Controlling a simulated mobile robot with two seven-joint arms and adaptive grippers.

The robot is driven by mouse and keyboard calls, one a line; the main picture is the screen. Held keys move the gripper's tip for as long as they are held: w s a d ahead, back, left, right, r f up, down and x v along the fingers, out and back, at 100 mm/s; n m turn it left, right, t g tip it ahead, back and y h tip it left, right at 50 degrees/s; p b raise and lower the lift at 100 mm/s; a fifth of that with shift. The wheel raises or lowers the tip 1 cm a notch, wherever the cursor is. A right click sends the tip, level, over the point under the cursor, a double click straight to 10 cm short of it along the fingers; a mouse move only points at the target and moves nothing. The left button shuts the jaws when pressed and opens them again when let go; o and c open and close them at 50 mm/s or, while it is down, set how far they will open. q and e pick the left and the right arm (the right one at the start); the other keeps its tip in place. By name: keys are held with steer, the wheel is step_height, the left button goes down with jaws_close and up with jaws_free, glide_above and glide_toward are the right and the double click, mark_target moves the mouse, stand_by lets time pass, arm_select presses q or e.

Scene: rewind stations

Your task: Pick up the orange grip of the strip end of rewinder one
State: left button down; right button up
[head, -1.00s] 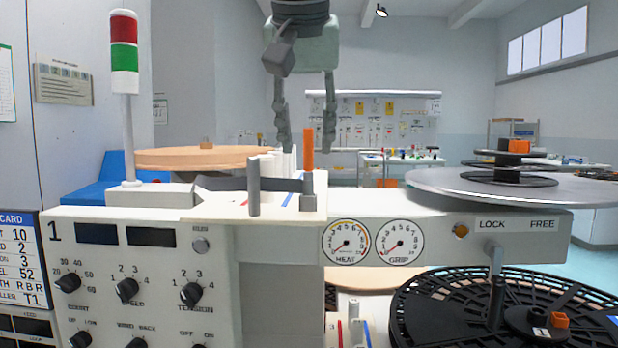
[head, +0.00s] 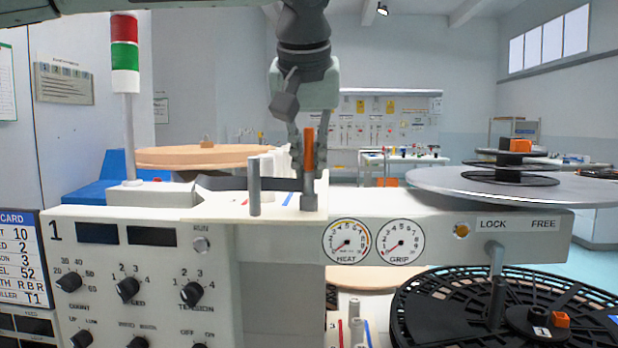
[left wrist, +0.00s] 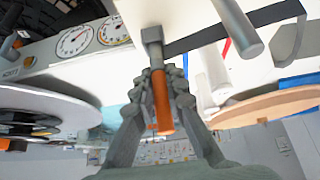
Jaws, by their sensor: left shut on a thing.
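The orange grip (head: 309,150) stands upright on a small grey block (head: 309,200) at the right end of rewinder one's white deck (head: 230,208). My left gripper (head: 310,160) comes down from above, with its fingers closed on either side of the grip. The left wrist view shows the same orange grip (left wrist: 162,105) between the grey fingers, with the grey block (left wrist: 152,42) just beyond the fingertips. A dark strip (left wrist: 235,28) runs from beside the block. In the head view it is partly hidden behind a grey post. My right gripper is not in view.
A grey post (head: 254,187) stands on the deck left of the grip. A wooden disc (head: 205,156) lies behind it. A signal tower (head: 125,70) stands left. A large grey disc (head: 510,185) and a black reel (head: 480,310) are on the right.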

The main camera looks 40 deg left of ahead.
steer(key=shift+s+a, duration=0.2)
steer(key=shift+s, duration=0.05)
arm_select(q)
steer(key=shift+r, duration=0.1)
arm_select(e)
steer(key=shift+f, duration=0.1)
